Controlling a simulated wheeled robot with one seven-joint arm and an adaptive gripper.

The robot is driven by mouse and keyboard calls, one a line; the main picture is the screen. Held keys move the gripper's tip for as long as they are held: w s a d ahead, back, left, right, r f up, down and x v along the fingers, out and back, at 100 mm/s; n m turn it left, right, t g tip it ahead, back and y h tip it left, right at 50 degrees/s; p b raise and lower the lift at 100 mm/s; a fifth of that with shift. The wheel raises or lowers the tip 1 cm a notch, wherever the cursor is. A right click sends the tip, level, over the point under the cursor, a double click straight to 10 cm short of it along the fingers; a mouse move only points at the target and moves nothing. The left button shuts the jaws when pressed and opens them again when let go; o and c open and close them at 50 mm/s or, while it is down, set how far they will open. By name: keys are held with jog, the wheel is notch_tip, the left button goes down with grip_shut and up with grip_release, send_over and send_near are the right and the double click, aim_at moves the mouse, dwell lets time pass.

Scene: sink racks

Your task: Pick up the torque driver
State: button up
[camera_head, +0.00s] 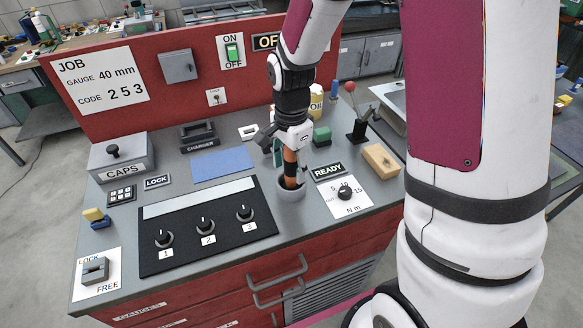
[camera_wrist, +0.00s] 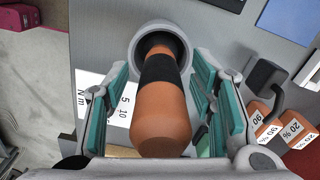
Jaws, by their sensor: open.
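The torque driver (camera_wrist: 160,115) has an orange handle with a black band. It stands in a grey round holder (camera_head: 291,191) near the front of the bench, and its orange side also shows in the head view (camera_head: 290,169). In the wrist view the holder's rim (camera_wrist: 139,52) surrounds the driver's far end. My gripper (camera_wrist: 157,110) is open, with one teal-padded finger on each side of the handle. A gap shows between the handle and both fingers. The driver's lower part inside the holder is hidden.
A torque dial (camera_head: 345,192) and a wooden block (camera_head: 381,160) are right of the holder. A black panel with several knobs (camera_head: 208,226) is to the left.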

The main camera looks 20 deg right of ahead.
grip_shut()
